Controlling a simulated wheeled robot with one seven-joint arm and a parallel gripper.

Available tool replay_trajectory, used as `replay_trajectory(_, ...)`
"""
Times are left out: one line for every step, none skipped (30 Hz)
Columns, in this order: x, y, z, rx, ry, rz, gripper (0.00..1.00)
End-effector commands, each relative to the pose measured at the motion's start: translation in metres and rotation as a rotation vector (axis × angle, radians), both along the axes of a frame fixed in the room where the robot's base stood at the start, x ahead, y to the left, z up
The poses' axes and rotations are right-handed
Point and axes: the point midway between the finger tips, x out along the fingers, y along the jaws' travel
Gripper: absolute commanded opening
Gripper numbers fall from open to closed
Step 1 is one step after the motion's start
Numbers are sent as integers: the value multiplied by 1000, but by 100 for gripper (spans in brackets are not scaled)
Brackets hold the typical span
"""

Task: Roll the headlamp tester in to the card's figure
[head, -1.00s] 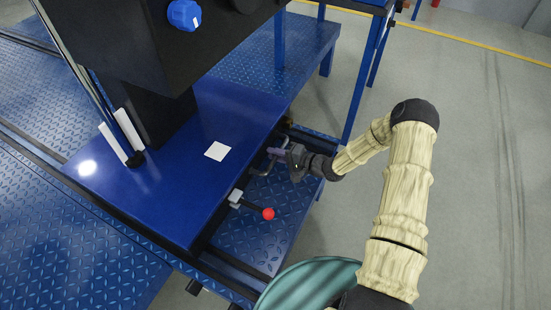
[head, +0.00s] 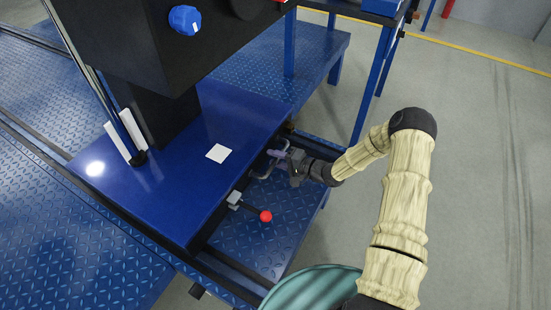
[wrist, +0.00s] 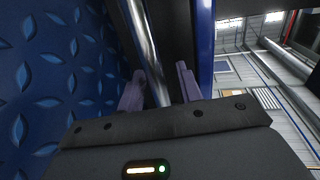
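The headlamp tester is a black box (head: 130,45) on a black post above a blue base (head: 190,185). It has a blue knob (head: 185,19). A small white card (head: 219,153) lies on the base; no figure is readable on it. A bent metal handle (head: 262,172) sticks out of the base's right side and shows as a shiny bar (wrist: 143,45) in the wrist view. My gripper (head: 280,155) is at this handle. Its two purple fingers (wrist: 161,82) stand on either side of the bar, with a visible gap at the right finger.
A lever with a red ball (head: 265,216) juts from the base's right side, just below my gripper. Rails (head: 65,168) run along the base's left side. Blue treadplate (head: 70,245) lies around. A blue-legged table (head: 372,85) stands behind. Grey floor (head: 480,200) is clear at right.

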Motion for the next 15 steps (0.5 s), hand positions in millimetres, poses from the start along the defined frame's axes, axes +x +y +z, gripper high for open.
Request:
replay_trajectory(-1, -2, 1, -1, 0, -1, 36)
replay_trajectory(-2, -4, 1, -1, 0, -1, 36)
replay_trajectory(-3, -7, 2, -1, 0, -1, 36)
replay_trajectory(-5, -9, 3, -1, 0, -1, 36)
replay_trajectory(-7, -13, 4, -2, 1, -1, 36)
replay_trajectory(-9, -18, 6, -1, 1, -2, 36)
replay_trajectory(-11, -22, 7, -1, 1, -2, 36)
replay_trajectory(-14, -27, 8, -1, 1, -2, 36)
replay_trajectory(-18, -33, 10, -1, 1, -2, 36)
replay_trajectory(-20, -39, 11, -2, 1, -3, 36)
replay_trajectory(-23, -44, 12, -1, 2, -3, 36)
replay_trajectory(-27, -51, 14, -1, 1, -2, 36)
replay_trajectory(-30, -56, 15, -1, 2, -3, 36)
replay_trajectory(-33, -61, 16, -1, 2, -3, 36)
replay_trajectory(-37, -68, 18, -1, 1, -2, 36)
